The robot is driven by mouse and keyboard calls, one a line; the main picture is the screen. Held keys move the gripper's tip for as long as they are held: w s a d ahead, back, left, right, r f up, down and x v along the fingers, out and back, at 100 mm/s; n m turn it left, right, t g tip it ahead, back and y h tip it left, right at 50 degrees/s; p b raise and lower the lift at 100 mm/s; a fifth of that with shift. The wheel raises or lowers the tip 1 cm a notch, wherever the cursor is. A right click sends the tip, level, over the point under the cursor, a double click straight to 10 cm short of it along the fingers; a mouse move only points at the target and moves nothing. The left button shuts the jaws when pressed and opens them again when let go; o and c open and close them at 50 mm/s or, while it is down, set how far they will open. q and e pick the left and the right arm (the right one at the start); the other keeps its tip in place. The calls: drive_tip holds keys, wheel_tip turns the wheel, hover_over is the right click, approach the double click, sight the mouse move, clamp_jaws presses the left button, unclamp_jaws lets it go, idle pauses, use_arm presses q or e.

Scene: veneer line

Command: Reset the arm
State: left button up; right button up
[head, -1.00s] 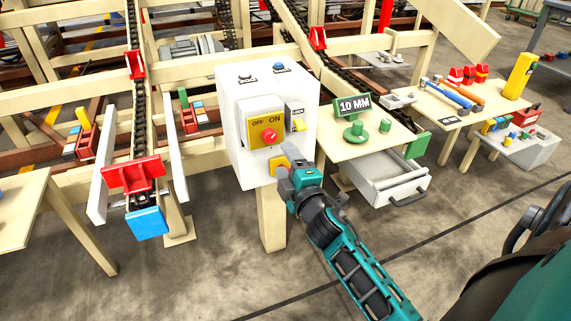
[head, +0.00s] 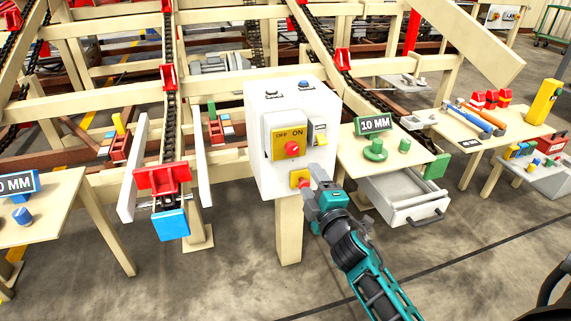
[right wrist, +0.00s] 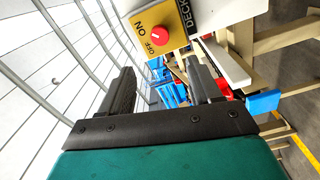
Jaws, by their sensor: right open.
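My right gripper (head: 318,192) is in front of the lower right part of the white control box (head: 262,165), empty. In the right wrist view its two dark fingers (right wrist: 165,80) are spread apart with nothing between them. The box carries a yellow OFF/ON panel (head: 280,133) with a red knob (head: 292,148), which also shows beyond the fingers in the right wrist view (right wrist: 159,35). A smaller yellow switch plate (head: 298,178) sits low on the box, close to the gripper and partly hidden by it. My left gripper is not in view.
Right of the box stands a table with a 10 MM sign (head: 375,124) and green pieces, above an open drawer (head: 400,200). A red stop with a blue block (head: 171,225) ends the chain track at left. The floor in front is mostly clear.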

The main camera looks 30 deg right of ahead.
use_arm(q)
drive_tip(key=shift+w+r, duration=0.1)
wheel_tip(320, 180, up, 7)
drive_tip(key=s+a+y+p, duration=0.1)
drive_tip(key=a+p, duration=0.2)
drive_tip(key=p, duration=0.8)
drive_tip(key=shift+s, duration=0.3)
use_arm(e)
drive_tip(key=s+a+f+m+g+y, duration=0.2)
drive_tip(key=s+a+m+g+y, duration=0.1)
drive_tip(key=s+a+m, duration=0.2)
drive_tip(key=s+a+f+m+g+y, duration=0.3)
drive_tip(key=s+a+m, duration=0.2)
drive_tip(key=s+a, duration=0.5)
drive_tip(key=s, duration=0.4)
drive_tip(key=shift+f+m+g, duration=0.25)
drive_tip(key=shift+m+g, duration=0.05)
drive_tip(key=shift+g, duration=0.1)
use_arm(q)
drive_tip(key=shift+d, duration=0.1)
use_arm(e)
drive_tip(key=shift+a, duration=0.1)
